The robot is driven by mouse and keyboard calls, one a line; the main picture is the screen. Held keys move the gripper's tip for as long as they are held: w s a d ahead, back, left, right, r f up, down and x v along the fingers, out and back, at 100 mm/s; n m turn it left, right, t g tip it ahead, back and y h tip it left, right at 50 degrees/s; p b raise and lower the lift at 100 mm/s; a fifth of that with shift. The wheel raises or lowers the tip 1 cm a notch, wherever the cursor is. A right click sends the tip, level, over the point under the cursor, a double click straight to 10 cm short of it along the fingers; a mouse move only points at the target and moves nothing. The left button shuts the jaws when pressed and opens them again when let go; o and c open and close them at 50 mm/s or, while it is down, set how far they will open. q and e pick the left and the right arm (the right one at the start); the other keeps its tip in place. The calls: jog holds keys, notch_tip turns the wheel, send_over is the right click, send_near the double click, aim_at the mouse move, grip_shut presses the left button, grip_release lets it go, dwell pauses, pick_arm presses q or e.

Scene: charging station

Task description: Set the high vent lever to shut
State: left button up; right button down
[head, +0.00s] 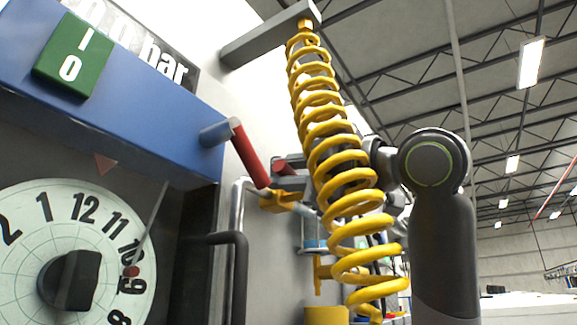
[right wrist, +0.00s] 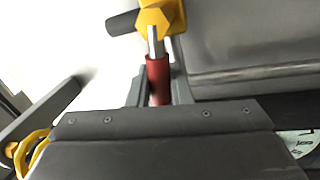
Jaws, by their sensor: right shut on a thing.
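The high vent lever shows as a yellow valve body (head: 278,201) on the wall side, left of the big yellow spring. In the right wrist view its yellow hexagonal body (right wrist: 158,14) carries a short metal stem with a red grip (right wrist: 158,78). My right gripper (head: 290,160) reaches in behind the spring and is partly hidden by it. Its dark fingers are shut around the red grip, as the right wrist view shows. The lever's exact angle is hard to tell. My left gripper is not in view.
A yellow coil spring (head: 340,157) hangs in front of my right arm. A blue housing (head: 120,120) with a red handle (head: 250,155) stands to the left, above a round dial (head: 30,210). A dark bent pipe (head: 238,265) and another yellow fitting (head: 322,270) sit below.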

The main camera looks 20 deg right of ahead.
jog(key=shift+f+n+y, duration=0.15)
jog(key=shift+f+n, duration=0.1)
jog(key=shift+n, duration=0.4)
jog(key=shift+f+n+y, duration=0.15)
jog(key=shift+f+n, duration=0.1)
jog(key=shift+n, duration=0.4)
jog(key=shift+f, duration=0.1)
jog(key=c, duration=1.4)
grip_release()
jog(key=shift+o, duration=0.2)
jog(key=shift+s, duration=0.1)
jog(key=shift+s+d+f, duration=0.1)
jog(key=shift+s+d, duration=0.1)
jog(key=shift+s, duration=0.05)
jog(key=b+v, duration=0.7)
jog(key=v, duration=0.9)
jog(key=shift+s+d, duration=0.2)
jog(key=shift+d, duration=0.15)
